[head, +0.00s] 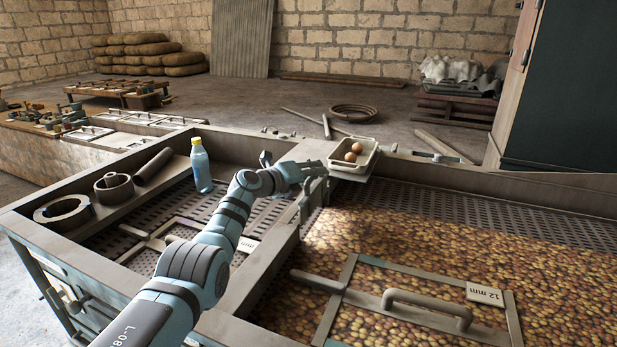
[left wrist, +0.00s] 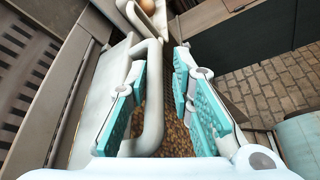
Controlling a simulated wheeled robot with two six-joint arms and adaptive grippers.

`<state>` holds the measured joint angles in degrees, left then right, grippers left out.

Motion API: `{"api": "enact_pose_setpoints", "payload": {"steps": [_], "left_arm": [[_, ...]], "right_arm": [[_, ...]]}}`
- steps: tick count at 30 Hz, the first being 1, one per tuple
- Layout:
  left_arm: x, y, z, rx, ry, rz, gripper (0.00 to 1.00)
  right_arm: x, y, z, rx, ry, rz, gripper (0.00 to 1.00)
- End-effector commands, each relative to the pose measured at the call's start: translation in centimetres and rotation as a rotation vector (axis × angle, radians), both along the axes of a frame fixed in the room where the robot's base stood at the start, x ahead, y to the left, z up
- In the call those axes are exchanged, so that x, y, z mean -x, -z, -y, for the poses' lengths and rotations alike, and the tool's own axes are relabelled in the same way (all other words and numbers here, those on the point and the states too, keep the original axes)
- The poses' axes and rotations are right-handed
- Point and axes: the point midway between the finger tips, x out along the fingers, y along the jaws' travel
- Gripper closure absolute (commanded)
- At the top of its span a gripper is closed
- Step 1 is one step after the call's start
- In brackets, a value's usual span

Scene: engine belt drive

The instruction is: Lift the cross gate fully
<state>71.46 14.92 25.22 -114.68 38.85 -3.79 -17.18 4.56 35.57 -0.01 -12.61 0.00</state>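My left gripper (head: 312,176) reaches over the divider between the two bays in the head view. In the left wrist view its two teal-padded fingers (left wrist: 162,78) are apart. A grey bar handle (left wrist: 154,92), which looks like the cross gate's, stands between them, closer to the left finger. A clear gap shows between the handle and the right finger. A pale flat plate (left wrist: 103,70), likely part of the gate or its frame, lies left of the handle. In the head view my gripper mostly hides the gate, so its height cannot be told. My right gripper is not in view.
A tray with brown eggs (head: 354,155) sits just beyond my left gripper. A blue bottle (head: 201,165) and metal rings (head: 114,187) stand on the left ledge. The right bay holds many small brown pieces (head: 400,235) and a 12 mm panel with a handle (head: 427,308).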

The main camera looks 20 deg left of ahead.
Motion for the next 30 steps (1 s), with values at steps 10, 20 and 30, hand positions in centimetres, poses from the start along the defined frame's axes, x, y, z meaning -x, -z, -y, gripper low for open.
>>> {"api": "enact_pose_setpoints", "payload": {"steps": [10,20,30], "left_arm": [[0.3,0.1,-0.4,0.001,-0.002,-0.001,0.79],[4.7,-0.7,-2.0,-0.005,-0.004,-0.002,0.79],[10.7,-2.2,-4.1,-0.001,-0.002,-0.005,0.79]], "right_arm": [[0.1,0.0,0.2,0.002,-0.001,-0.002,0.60],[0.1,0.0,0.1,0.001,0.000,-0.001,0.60],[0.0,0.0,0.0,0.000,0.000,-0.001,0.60]]}}
